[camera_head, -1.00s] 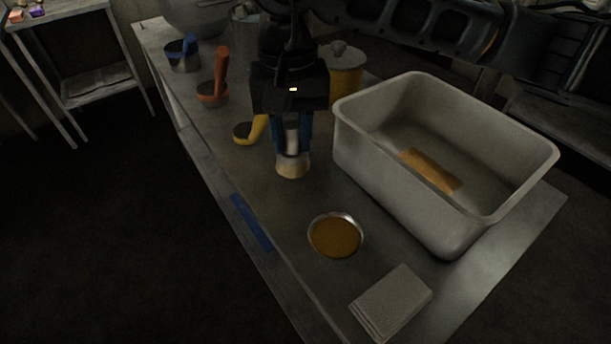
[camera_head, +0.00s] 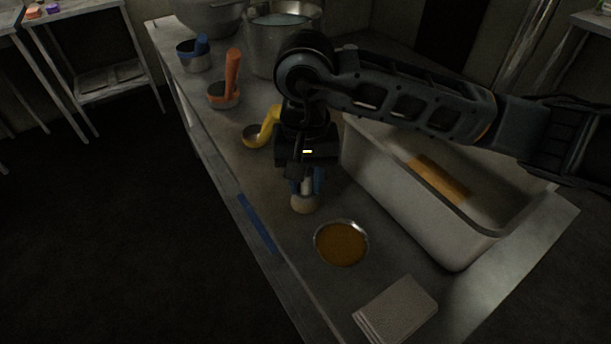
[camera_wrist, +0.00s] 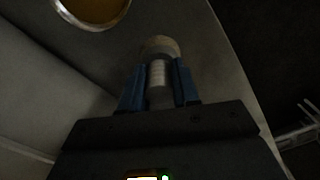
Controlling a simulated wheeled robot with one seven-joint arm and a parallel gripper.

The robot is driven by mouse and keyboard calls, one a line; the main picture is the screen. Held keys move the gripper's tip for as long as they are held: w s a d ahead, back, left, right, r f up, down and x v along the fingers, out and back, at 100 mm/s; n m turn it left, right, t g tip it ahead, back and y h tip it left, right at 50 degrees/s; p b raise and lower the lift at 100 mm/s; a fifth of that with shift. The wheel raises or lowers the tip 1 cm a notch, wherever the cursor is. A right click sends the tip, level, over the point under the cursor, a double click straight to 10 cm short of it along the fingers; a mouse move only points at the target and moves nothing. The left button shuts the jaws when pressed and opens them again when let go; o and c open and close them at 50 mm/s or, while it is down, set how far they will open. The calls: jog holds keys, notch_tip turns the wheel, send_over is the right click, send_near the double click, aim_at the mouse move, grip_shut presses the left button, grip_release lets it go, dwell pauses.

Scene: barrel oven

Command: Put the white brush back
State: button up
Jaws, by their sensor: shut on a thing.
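The white brush has a white handle and a tan bristle end (camera_head: 304,204). My gripper (camera_head: 306,184) is shut on the brush's handle, with a blue finger on each side, and the bristle end points down. In the wrist view the brush (camera_wrist: 159,72) stands between the blue fingers of my gripper (camera_wrist: 159,88). The bristle end is close to the metal table (camera_head: 290,262); I cannot tell whether it touches. A round dish of brown-orange sauce (camera_head: 341,243) lies just in front and to the right of the brush.
A deep grey bin (camera_head: 400,195) with a tan block (camera_head: 440,178) stands at right. A grey stack of cloths (camera_head: 396,310) lies near the front. Yellow (camera_head: 262,132), orange (camera_head: 231,80) and blue (camera_head: 195,52) ladles and a metal pot (camera_head: 283,40) stand toward the back. A blue strip (camera_head: 257,223) is at the left edge.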

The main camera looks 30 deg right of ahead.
jog(key=shift+f, duration=0.15)
jog(key=o, duration=0.9)
jog(key=shift+o, duration=0.2)
jog(key=shift+r, duration=0.35)
notch_tip(320, 180, up, 12)
jog(key=shift+f+b, duration=0.15)
jog(key=shift+b, duration=0.3)
